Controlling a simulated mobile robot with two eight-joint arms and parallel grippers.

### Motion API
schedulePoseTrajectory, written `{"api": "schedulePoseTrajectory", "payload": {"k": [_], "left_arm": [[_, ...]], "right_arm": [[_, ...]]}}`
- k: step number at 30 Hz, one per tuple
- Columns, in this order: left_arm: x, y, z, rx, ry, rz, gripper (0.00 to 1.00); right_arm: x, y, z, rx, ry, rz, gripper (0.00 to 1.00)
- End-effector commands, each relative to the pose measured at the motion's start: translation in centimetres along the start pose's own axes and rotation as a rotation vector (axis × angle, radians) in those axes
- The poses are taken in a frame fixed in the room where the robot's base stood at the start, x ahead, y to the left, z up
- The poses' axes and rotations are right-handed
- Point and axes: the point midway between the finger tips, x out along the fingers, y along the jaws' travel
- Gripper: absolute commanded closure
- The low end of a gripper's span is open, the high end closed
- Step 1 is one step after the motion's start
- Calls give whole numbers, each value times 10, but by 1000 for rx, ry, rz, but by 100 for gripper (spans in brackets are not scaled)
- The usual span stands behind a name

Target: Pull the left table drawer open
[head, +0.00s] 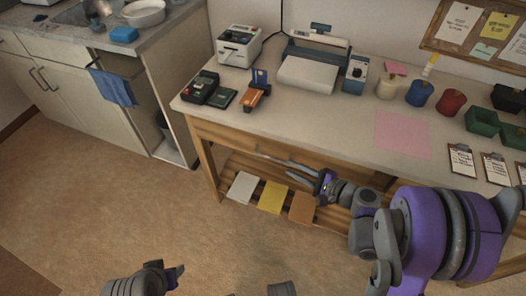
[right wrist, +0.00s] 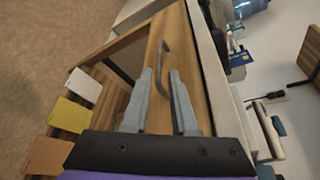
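The left table drawer (right wrist: 190,60) has a plain wooden front under the table top, and it looks shut. It also shows in the head view (head: 228,137). Its curved grey bar handle (right wrist: 164,58) stands out from the front in the right wrist view. My right gripper (right wrist: 161,72) is open, with its fingertips on either side of the handle's near end; I cannot tell whether they touch it. In the head view my right gripper (head: 274,163) points at the drawer front from the right. My left gripper (head: 176,272) is low at the bottom edge, its fingers unclear.
White, yellow and orange paper stacks (head: 270,197) lie on the lower shelf. The floor before the table is mostly clear. A kitchen counter stands left.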

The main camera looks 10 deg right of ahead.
Motion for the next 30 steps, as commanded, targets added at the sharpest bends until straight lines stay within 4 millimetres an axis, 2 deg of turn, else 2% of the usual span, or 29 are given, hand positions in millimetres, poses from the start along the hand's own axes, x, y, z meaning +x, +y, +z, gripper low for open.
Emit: {"api": "schedulePoseTrajectory", "payload": {"k": [5, 12, 18, 22, 30], "left_arm": [[4, 0, 2, 0, -2, 0, 50], [11, 0, 3, 0, -4, 0, 50], [15, 0, 4, 0, -5, 0, 50], [16, 0, 4, 0, -5, 0, 50], [16, 0, 4, 0, -5, 0, 50]], "right_arm": [[24, 2, 0, 0, -4, 2, 74], [71, 2, 0, -1, -4, 3, 74], [97, 1, 0, -1, -2, 2, 74], [105, 1, 0, -2, -1, 2, 74], [106, 1, 0, -2, 0, 1, 74]]}}
